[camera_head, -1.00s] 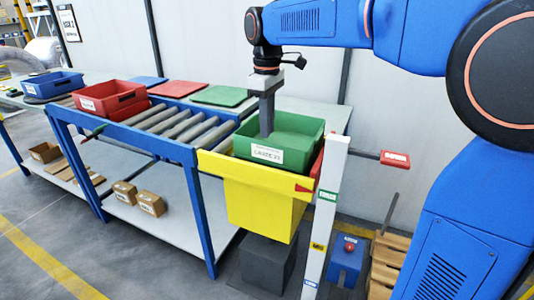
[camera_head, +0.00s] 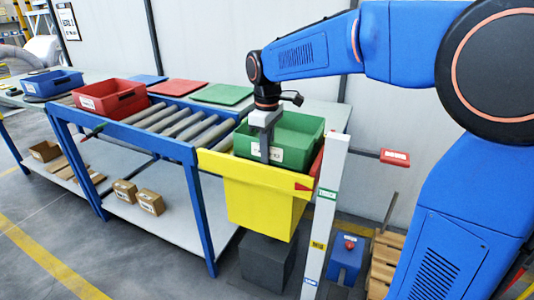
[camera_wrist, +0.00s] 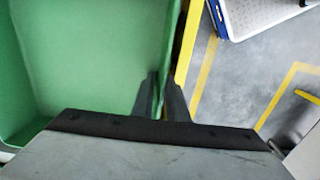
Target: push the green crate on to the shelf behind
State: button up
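The green crate (camera_head: 300,125) is an open bin with a white label on its front, sitting level behind the yellow front panel (camera_head: 262,192). Its inside also fills the left of the wrist view (camera_wrist: 85,60). My gripper (camera_head: 264,158) points down at the crate's front wall, with a finger in front of the label. In the wrist view the two dark fingertips (camera_wrist: 162,95) are close together, one on each side of the green wall, and appear closed on it. The grey shelf (camera_head: 337,115) lies behind the crate, partly hidden by it.
A white post (camera_head: 325,205) stands just right of the crate, with a red-labelled arm (camera_head: 394,157) beyond it. The roller conveyor (camera_head: 180,122) is at left, with a red crate (camera_head: 110,96). Red and green flat lids lie behind the rollers.

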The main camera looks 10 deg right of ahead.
aim_at(282, 142)
jog(key=shift+c, duration=0.5)
grip_shut()
jog(key=shift+w+d, duration=1.3)
jog(key=shift+w, duration=0.65)
jog(key=shift+w+d, duration=1.35)
jog(key=shift+w, duration=0.55)
jog(key=shift+w+d, duration=1.3)
jog(key=shift+w, duration=0.65)
jog(key=shift+w+d, duration=1.3)
jog(key=shift+w, duration=0.6)
jog(key=shift+w+d, duration=1.35)
jog(key=shift+w, duration=0.6)
jog(key=shift+w+d, duration=1.3)
jog(key=shift+w, duration=0.6)
